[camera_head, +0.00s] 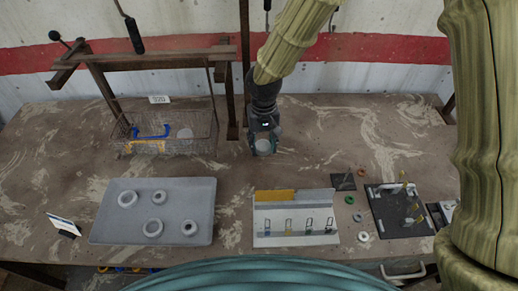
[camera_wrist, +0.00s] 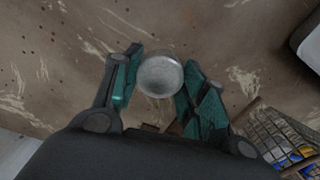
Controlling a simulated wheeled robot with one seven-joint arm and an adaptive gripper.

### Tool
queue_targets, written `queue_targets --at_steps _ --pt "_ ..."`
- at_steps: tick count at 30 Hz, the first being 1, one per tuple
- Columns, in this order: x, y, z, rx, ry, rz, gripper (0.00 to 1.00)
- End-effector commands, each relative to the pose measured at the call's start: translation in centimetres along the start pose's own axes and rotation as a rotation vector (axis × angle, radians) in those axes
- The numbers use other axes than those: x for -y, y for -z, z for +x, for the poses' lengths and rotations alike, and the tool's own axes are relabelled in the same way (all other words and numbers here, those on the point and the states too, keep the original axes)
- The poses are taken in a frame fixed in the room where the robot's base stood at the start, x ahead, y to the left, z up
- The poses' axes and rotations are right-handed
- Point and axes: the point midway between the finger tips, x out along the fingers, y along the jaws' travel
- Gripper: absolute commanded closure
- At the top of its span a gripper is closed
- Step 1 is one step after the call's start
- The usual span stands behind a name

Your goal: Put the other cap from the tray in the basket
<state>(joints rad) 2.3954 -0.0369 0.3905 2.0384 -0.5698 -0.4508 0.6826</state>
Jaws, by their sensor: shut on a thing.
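My gripper (camera_head: 264,143) is shut on a round pale grey cap (camera_head: 263,146) and holds it above the table, right of the basket. In the wrist view, the cap (camera_wrist: 160,76) sits between the two teal fingers (camera_wrist: 158,84). The wire basket (camera_head: 172,146) stands at the back left, with another round grey cap (camera_head: 185,133) and blue and yellow pieces inside. Part of the basket (camera_wrist: 262,112) shows at lower right in the wrist view. The grey tray (camera_head: 180,216) lies at front left and holds several ring-shaped parts (camera_head: 153,228).
A wooden frame (camera_head: 150,60) stands over the basket, with a post (camera_head: 231,110) between basket and gripper. A white fixture (camera_head: 295,222), small loose rings (camera_head: 363,237) and a dark board (camera_head: 395,212) lie at front right. The table around my gripper is clear.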

Motion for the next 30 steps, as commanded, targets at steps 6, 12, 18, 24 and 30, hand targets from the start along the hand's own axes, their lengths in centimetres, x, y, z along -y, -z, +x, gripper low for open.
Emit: queue_targets --at_steps 6,12,18,24,30 --pt "1.3 0.1 0.8 0.004 0.000 0.000 0.78" --pt "1.3 0.1 3.0 0.002 0.000 0.001 0.78" --pt "1.3 0.2 3.5 0.000 0.000 0.000 0.78" --pt "1.3 0.1 3.7 0.000 0.000 0.000 0.78" --pt "1.3 0.1 3.8 0.000 0.000 0.000 0.35"
